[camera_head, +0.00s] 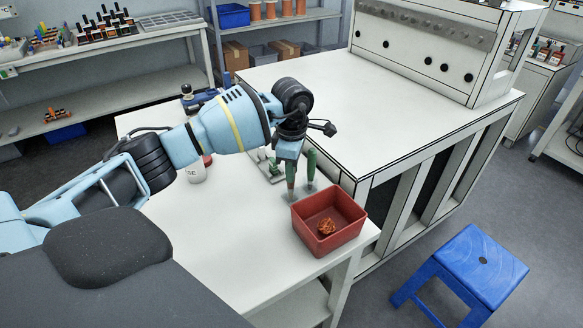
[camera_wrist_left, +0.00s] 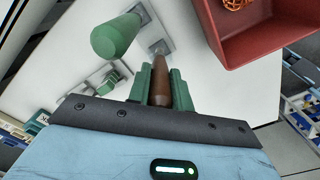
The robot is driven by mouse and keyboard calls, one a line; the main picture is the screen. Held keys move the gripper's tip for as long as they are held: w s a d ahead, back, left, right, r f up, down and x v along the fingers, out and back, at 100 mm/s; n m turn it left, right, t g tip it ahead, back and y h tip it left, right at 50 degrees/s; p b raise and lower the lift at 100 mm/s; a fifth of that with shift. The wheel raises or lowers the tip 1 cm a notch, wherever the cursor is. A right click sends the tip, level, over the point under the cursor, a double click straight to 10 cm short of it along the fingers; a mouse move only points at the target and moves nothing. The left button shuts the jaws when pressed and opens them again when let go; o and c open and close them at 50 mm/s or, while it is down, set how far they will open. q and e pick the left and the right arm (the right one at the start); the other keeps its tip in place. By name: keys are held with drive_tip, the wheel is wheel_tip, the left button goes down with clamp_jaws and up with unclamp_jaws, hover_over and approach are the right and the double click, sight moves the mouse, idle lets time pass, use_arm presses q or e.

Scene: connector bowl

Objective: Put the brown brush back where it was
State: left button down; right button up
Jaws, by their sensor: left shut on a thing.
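My left gripper (camera_head: 290,172) is shut on the brown brush (camera_head: 291,185) and holds it upright, pointing down, at the far end of the white table. In the left wrist view the brown brush (camera_wrist_left: 158,85) sits between the green fingers (camera_wrist_left: 160,88), with a small grey plate (camera_wrist_left: 160,47) just beyond it. I cannot tell whether the brush touches the plate. A green cylindrical handle (camera_head: 311,165) stands right beside the gripper; it also shows in the left wrist view (camera_wrist_left: 115,37). My right gripper is not in view.
A red bin (camera_head: 350,232) with an orange-brown tangled thing (camera_head: 326,227) stands close by at the front right. Grey fittings (camera_head: 266,168) lie behind the gripper, and a white container (camera_head: 195,172) stands left. The near tabletop (camera_head: 225,235) is clear.

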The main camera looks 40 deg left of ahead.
use_arm(q)
drive_tip(key=shift+f, duration=0.1)
drive_tip(key=c, duration=1.3)
unclamp_jaws()
drive_tip(key=shift+o, duration=0.2)
wheel_tip(320, 180, up, 12)
drive_tip(key=shift+r, duration=0.1)
